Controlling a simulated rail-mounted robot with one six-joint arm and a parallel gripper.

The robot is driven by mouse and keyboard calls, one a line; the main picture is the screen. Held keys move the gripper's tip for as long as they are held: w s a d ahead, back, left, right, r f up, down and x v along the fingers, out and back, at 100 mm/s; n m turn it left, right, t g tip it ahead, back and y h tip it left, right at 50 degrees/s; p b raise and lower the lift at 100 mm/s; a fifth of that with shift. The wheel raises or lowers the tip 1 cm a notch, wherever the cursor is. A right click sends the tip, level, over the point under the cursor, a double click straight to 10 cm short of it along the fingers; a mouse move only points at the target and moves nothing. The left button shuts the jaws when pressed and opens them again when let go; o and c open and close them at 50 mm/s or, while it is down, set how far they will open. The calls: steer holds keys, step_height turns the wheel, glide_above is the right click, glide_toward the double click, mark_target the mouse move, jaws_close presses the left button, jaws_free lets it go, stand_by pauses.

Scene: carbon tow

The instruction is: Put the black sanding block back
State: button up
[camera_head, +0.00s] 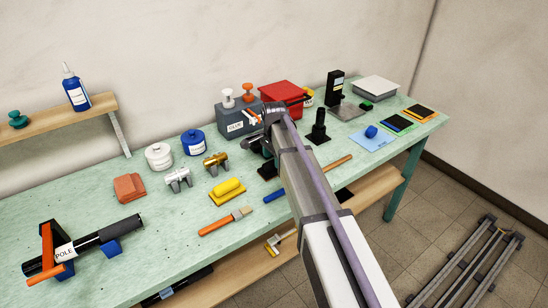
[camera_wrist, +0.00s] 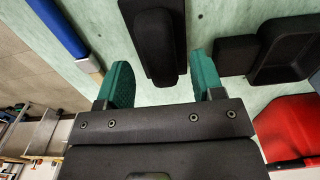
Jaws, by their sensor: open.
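The black sanding block (camera_wrist: 155,45) appears in the wrist view as a long black block with a raised, rounded grip on the pale green bench. My gripper (camera_wrist: 163,78) is open, with one green finger on either side of the block's near end. Neither finger clearly touches it, and their height above the bench is hard to tell. In the head view, a dark patch (camera_head: 268,171) beside my wrist looks like part of this block; my arm hides much of that area.
Black shapes (camera_wrist: 280,50), one tray-like, lie right of the block in the wrist view, near a red bin (camera_wrist: 290,125). A blue-handled brush (camera_wrist: 60,30) lies left. A yellow block (camera_head: 228,190) and an orange-handled brush (camera_head: 224,222) lie on the bench (camera_head: 165,235).

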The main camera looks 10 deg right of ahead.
step_height(320, 180, up, 11)
steer(key=p, duration=0.9)
steer(key=s+n, duration=1.3)
steer(key=s, duration=1.4)
steer(key=shift+s+f+n, duration=0.3)
steer(key=shift+s+f, duration=0.05)
steer(key=shift+c, duration=0.2)
